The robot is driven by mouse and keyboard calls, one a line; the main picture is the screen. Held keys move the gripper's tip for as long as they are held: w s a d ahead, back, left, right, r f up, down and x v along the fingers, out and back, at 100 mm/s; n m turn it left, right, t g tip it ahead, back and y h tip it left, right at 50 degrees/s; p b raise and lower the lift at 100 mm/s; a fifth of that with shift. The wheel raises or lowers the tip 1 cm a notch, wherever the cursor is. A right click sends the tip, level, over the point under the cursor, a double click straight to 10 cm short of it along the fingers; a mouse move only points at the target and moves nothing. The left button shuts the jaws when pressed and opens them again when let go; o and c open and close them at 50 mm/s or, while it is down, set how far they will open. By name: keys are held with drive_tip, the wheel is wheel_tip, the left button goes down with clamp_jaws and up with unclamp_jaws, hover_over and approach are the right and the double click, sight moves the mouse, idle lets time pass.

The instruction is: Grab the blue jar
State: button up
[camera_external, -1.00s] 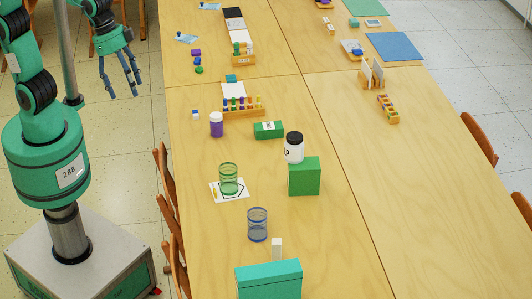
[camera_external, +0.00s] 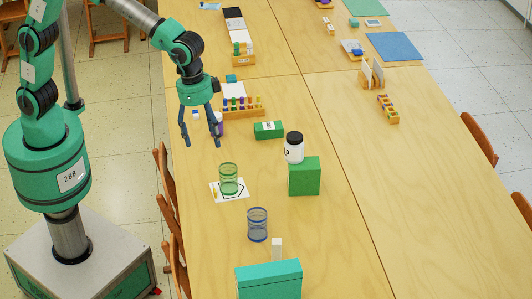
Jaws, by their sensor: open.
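The blue jar (camera_external: 257,225) is a clear, blue-tinted glass cylinder with darker blue bands. It stands upright on the wooden table, toward the front of the picture. My gripper (camera_external: 202,142) is open and empty, with its fingers pointing down. It is above the table's left side, well behind and to the left of the blue jar. A similar green jar (camera_external: 228,179) stands on a white sheet between my gripper and the blue jar. The purple jar (camera_external: 219,128) is partly hidden behind a gripper finger.
A green box (camera_external: 304,177) stands right of the green jar, with a white black-lidded jar (camera_external: 294,148) at it. In front are a small white block (camera_external: 277,246) and a teal box (camera_external: 268,281). A chair (camera_external: 168,210) is at the table's left edge. The right table half is mostly clear.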

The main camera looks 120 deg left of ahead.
drive_tip(key=w+a+f+n+g, duration=0.1)
drive_tip(key=w+a+f, duration=0.1)
drive_tip(key=w+f, duration=0.3)
drive_tip(key=w+a+f, duration=0.2)
drive_tip(key=a+f, duration=0.1)
drive_tip(key=f, duration=0.3)
drive_tip(key=n+b, duration=0.1)
drive_tip(key=b, duration=0.1)
approach(258, 224)
drive_tip(key=s+a, duration=0.1)
drive_tip(key=a, duration=0.2)
drive_tip(key=shift+s+r+g, duration=0.2)
drive_tip(key=shift+r+g, duration=0.15)
drive_tip(key=shift+g, duration=0.05)
drive_tip(key=shift+f+b, duration=0.7)
drive_tip(key=shift+f, duration=3.6)
drive_tip(key=shift+w+d+f+b, duration=0.1)
drive_tip(key=shift+f+b, duration=0.85)
drive_tip(key=shift+f, duration=1.65)
